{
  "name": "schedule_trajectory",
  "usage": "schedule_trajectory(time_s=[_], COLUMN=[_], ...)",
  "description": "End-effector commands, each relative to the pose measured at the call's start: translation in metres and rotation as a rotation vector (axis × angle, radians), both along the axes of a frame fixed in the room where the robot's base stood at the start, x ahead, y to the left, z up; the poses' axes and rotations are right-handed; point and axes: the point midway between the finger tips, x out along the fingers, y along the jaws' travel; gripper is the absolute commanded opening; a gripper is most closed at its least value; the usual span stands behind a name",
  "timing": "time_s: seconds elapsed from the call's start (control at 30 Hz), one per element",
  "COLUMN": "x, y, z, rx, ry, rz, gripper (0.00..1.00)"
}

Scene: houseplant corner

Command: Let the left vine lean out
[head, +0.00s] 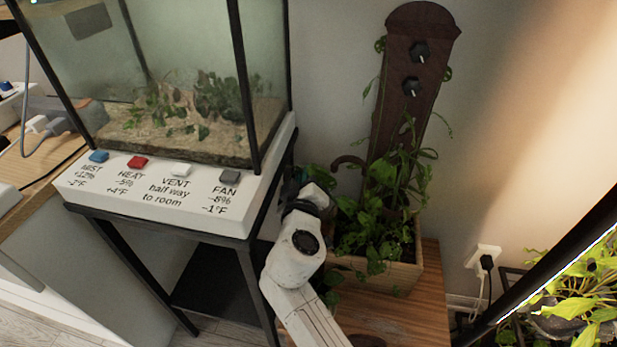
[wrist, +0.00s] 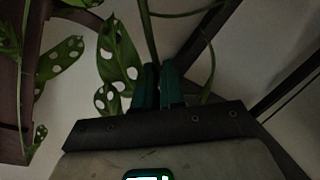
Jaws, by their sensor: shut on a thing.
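A leafy vine grows up from a wooden planter box (head: 400,277) against a tall dark brown board (head: 395,110) with two black knobs (head: 411,86). My gripper (head: 305,176) is at the left side of the planter, beside the terrarium stand. In the wrist view my green fingers (wrist: 159,80) are shut on a thin green vine stem (wrist: 149,35) that runs down between them. A leaf with holes (wrist: 118,65) hangs just left of the fingers. The stem's path beyond the fingers is hidden. In the head view leaves and my gripper hide the grip.
A glass terrarium (head: 185,120) on a white base with coloured buttons stands close on the left. A brown hook (head: 350,161) curves over the planter's left. The wooden bench (head: 420,320) has bare top in front. Another plant (head: 575,290) stands at far right.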

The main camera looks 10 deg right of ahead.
Motion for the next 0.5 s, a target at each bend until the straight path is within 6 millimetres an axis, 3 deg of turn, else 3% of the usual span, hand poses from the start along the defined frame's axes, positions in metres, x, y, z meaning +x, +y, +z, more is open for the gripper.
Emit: schedule_trajectory(time_s=[0.2,0.23,0.5], x=[-0.0002,-0.0001,-0.0001], y=[0.0001,0.0001,0.0], z=[-0.0002,-0.0002,-0.0001], rx=[0.001,0.001,0.002], ry=[0.0,0.0,0.0], rz=[0.001,0.001,0.0], gripper=[0.0,0.11,0.35])
